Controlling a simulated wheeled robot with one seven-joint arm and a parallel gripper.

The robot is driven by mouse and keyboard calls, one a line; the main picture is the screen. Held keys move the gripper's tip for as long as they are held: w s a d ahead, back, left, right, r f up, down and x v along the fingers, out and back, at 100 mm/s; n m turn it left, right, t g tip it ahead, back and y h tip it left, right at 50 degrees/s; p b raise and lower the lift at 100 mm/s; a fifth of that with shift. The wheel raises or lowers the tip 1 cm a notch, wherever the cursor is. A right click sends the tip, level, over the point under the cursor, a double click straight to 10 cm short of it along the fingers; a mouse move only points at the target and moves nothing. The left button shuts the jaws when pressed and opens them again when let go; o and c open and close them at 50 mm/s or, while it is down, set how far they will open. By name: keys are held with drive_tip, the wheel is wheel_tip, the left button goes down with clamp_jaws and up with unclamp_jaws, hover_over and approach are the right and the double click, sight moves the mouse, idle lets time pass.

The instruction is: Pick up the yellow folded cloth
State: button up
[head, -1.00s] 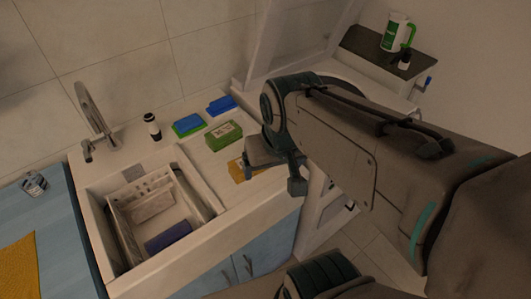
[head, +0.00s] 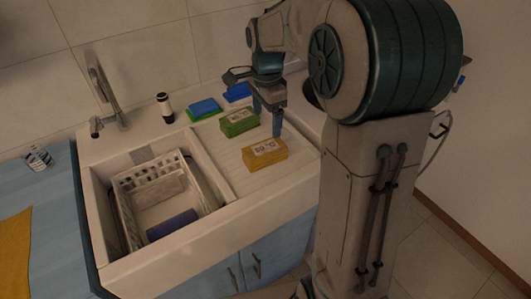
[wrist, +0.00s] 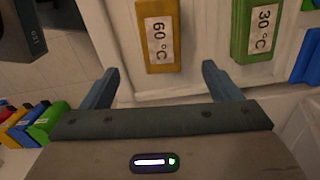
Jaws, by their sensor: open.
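The yellow folded cloth (head: 264,153), a compact block with a white label, lies on the ribbed drainboard right of the sink. In the wrist view the yellow cloth (wrist: 160,62) shows its "60 °C" label and lies ahead of the gap between the fingers, not between them. My gripper (head: 267,122) is open and empty, fingers pointing down, above and just behind the cloth in the head view. Its two fingers also show apart in the wrist view (wrist: 159,72).
A green block (head: 239,122) lies just behind the yellow one, with blue ones (head: 203,108) further back. The sink (head: 105,215) holds a white rack (head: 127,205). A dark-and-white bottle (head: 166,108) stands near the faucet (head: 103,85). A flat yellow cloth (head: 14,255) lies far left.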

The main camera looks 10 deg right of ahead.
sight(265, 147)
drive_tip(key=f, duration=1.2)
drive_tip(key=shift+a+f, duration=0.2)
drive_tip(key=shift+f, duration=0.05)
drive_tip(key=c, duration=1.1)
drive_tip(key=shift+r, duration=0.1)
